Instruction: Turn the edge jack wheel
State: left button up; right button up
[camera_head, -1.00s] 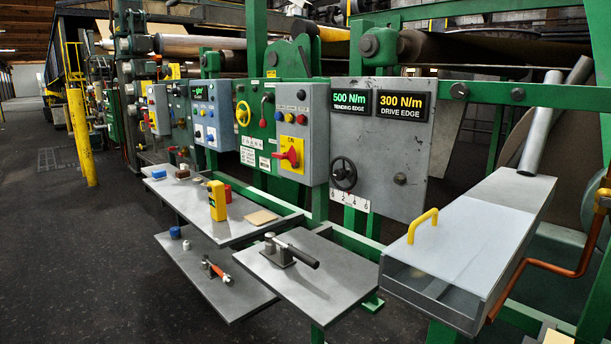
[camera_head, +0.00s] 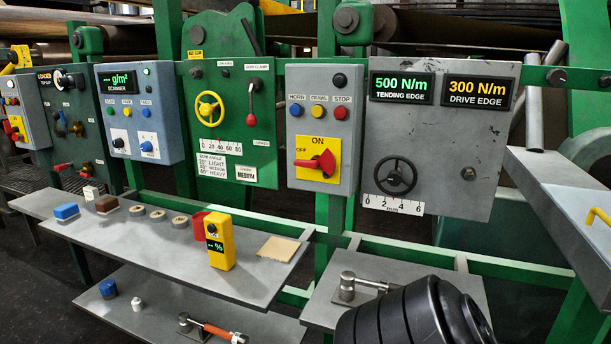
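The edge jack wheel is most likely the black handwheel (camera_head: 396,176) on the grey panel (camera_head: 440,130) at the right. A white scale marked 0 to 6 mm (camera_head: 393,205) sits just below it. Above it are two displays, a green 500 N/m tending edge one (camera_head: 401,87) and a yellow 300 N/m drive edge one (camera_head: 478,91). A smaller yellow handwheel (camera_head: 209,107) is on the green panel to the left. A black ribbed part of my own arm shows at the bottom right, below the wheel and apart from it. Neither gripper's fingers are in view.
A grey control box (camera_head: 324,126) with a red switch stands left of the wheel panel. A shelf (camera_head: 165,238) holds a yellow meter (camera_head: 220,243) and small blocks. A tray (camera_head: 570,195) is at the right edge.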

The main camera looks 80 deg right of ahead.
aim_at(395, 178)
jog(key=i, duration=1.2)
jog(key=z, duration=2.45)
